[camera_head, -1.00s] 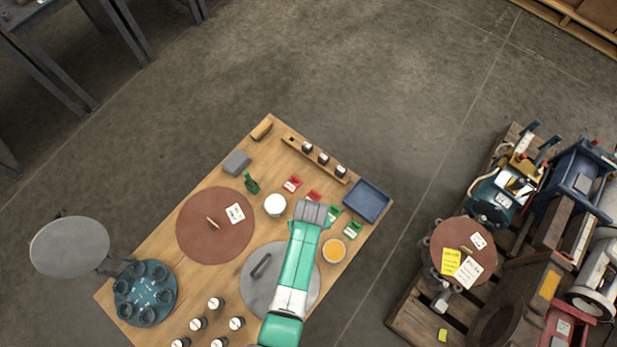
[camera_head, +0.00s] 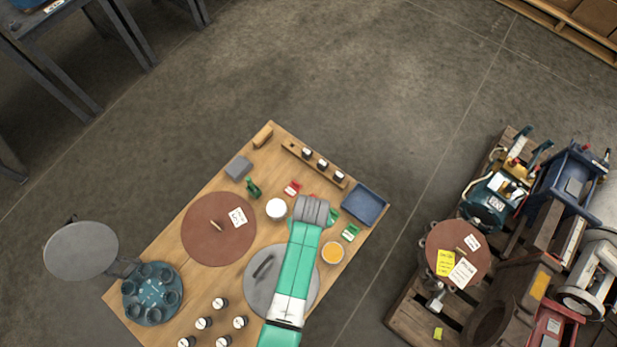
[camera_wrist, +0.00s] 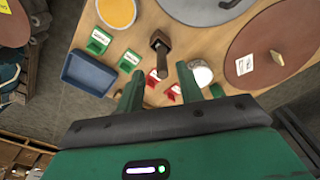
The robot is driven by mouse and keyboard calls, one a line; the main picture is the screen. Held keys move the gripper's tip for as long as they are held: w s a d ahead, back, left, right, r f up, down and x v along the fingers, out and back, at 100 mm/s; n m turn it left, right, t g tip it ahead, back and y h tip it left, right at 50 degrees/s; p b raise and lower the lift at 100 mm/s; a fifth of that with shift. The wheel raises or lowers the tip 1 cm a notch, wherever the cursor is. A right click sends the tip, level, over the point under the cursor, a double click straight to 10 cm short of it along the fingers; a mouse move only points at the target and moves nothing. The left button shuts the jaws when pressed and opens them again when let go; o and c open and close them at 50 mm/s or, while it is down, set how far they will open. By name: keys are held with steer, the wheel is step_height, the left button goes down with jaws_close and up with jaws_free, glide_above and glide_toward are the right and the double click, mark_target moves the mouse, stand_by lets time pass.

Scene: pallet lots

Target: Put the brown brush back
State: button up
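In the wrist view a small brown tool with a dark, blocky head (camera_wrist: 158,42) and a narrow stem shows between and beyond my fingertips; I take it for the brown brush. I cannot tell whether it stands or lies. My gripper (camera_wrist: 160,88) is open, with a clear gap between its green fingers, neither visibly touching the tool. In the head view my gripper (camera_head: 312,210) is over the table's right half and hides the tool. A wooden rack (camera_head: 330,173) holds several dark pieces with white tops. A dark hole shows at its left end.
A blue tray (camera_head: 364,204), a white-topped jar (camera_head: 276,209), an orange-filled dish (camera_head: 332,253) and red and green cards lie close around my gripper. A brown disc (camera_head: 205,245) and grey disc (camera_head: 262,290) cover much of the table. A loaded pallet (camera_head: 400,310) stands right.

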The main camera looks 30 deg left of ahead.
step_height(320, 180, up, 3)
steer(key=shift+s+p, duration=0.1)
steer(key=shift+p, duration=0.2)
steer(key=w+d+r+m+t, duration=0.1)
steer(key=w+r+t, duration=0.4)
steer(key=r, duration=0.7)
steer(key=w+d+r+m+t+y, duration=0.1)
steer(key=w+r+m+t, duration=0.1)
steer(key=w+r, duration=0.75)
steer(key=w+d+r+m+t, duration=0.1)
steer(key=w+r+t, duration=0.3)
steer(key=r, duration=1)
steer(key=s+d+r+m+t, duration=0.1)
steer(key=d+r+t, duration=0.15)
steer(key=r, duration=0.65)
steer(key=s+d+r+m+t, duration=0.1)
steer(key=r+t, duration=0.2)
steer(key=r, duration=0.7)
steer(key=s+d+r+m+t, duration=0.1)
steer(key=s+d+r+t, duration=0.1)
steer(key=s+r+t, duration=0.2)
steer(key=s+d+r+m+t+h, duration=0.1)
steer(key=s+d+r+t, duration=0.2)
steer(key=s+r, duration=0.7)
step_height(320, 180, up, 8)
steer(key=shift+s+f+m+t+h, duration=0.15)
steer(key=shift+f+m+t+h, duration=0.15)
steer(key=shift+m+t, duration=0.15)
